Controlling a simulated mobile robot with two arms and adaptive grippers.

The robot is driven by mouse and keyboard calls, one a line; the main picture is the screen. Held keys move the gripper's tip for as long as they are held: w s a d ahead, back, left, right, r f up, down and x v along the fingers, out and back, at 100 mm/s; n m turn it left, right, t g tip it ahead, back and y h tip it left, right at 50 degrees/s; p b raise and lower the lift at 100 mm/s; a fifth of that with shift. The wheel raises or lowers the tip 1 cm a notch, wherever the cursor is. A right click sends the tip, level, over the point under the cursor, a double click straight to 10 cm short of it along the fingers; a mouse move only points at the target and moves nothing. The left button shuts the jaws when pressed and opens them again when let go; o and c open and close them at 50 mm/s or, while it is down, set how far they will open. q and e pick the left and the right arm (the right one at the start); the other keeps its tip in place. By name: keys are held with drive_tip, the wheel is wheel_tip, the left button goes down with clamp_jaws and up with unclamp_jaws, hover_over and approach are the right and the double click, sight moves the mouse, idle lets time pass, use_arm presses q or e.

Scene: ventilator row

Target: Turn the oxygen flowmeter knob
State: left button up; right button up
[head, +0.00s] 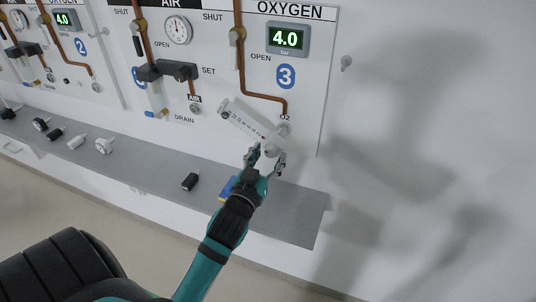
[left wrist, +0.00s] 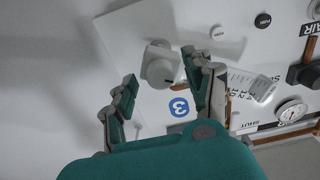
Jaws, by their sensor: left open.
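My left gripper (head: 267,158) is open at the knob, with a finger on either side. In the left wrist view, the knob (left wrist: 160,67) shows in the gap between the fingertips of the left gripper (left wrist: 160,75), and part of the scale tube (left wrist: 252,86) is to the right. I cannot tell whether either finger touches the knob. My right gripper is not in view.
A grey shelf (head: 140,177) runs below the panel, holding several small loose parts, including a black one (head: 190,182). A blue and yellow item (head: 227,188) lies partly behind my arm. The oxygen display (head: 288,39) reads 4.0. The wall to the right is mostly bare.

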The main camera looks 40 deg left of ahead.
use_arm(q)
drive_tip(key=shift+w, duration=0.15)
drive_tip(key=shift+c, duration=0.3)
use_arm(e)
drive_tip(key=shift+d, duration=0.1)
use_arm(q)
clamp_jaws()
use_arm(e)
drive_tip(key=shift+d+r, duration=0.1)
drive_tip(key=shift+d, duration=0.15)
use_arm(q)
drive_tip(key=shift+m, duration=0.4)
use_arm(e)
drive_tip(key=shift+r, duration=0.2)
